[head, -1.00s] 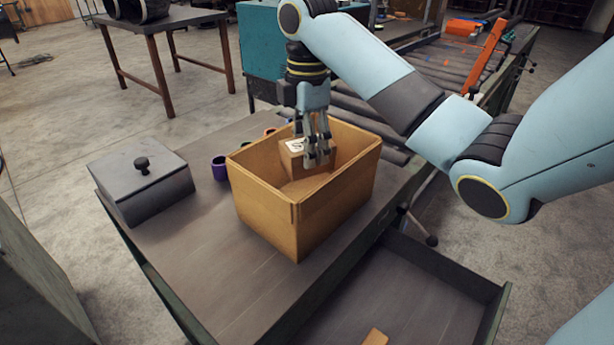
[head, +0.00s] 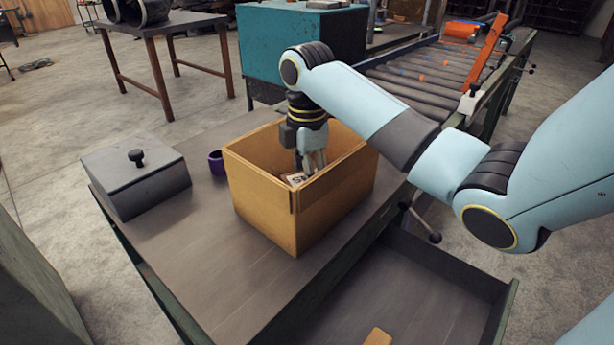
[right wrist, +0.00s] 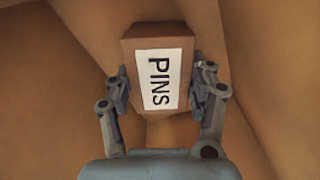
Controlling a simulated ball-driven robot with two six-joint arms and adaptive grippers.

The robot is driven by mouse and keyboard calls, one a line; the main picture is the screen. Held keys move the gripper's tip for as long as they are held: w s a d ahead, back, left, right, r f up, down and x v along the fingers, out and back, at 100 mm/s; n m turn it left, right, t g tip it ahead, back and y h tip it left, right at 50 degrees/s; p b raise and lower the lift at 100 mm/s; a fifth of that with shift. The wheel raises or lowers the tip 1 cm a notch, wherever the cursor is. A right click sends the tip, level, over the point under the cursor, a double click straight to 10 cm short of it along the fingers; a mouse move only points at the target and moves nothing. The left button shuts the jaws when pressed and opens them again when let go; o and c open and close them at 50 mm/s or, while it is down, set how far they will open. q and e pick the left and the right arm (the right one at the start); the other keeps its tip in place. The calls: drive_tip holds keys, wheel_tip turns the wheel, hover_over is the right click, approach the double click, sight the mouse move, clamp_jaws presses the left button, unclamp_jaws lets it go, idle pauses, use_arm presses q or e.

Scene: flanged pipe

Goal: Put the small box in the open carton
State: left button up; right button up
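The open carton (head: 265,205) stands on the workbench, its top open. The small box (head: 297,179) is brown with a white label; in the head view only its top shows over the carton's near wall. In the right wrist view the small box (right wrist: 157,80) shows its label, reading PINS, with carton walls around it. My right gripper (head: 312,168) points down into the carton. In the right wrist view its fingers (right wrist: 160,88) lie against both sides of the box, shut on it. Whether the box touches the carton floor is hidden. My left gripper is not in view.
A grey lidded box (head: 136,182) with a black knob and a purple cup (head: 216,163) stand left of the carton. An open drawer (head: 400,300) juts out at the front right. The bench's front left is clear. A roller conveyor (head: 430,75) is behind.

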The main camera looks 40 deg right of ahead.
drive_tip(key=o, duration=0.5)
drive_tip(key=shift+r, duration=0.15)
wheel_tip(320, 180, up, 4)
drive_tip(key=shift+w+r, duration=0.1)
drive_tip(key=shift+r, duration=0.1)
wheel_tip(320, 180, up, 8)
drive_tip(key=p, duration=0.6)
drive_tip(key=shift+f, duration=0.15)
drive_tip(key=shift+f, duration=0.1)
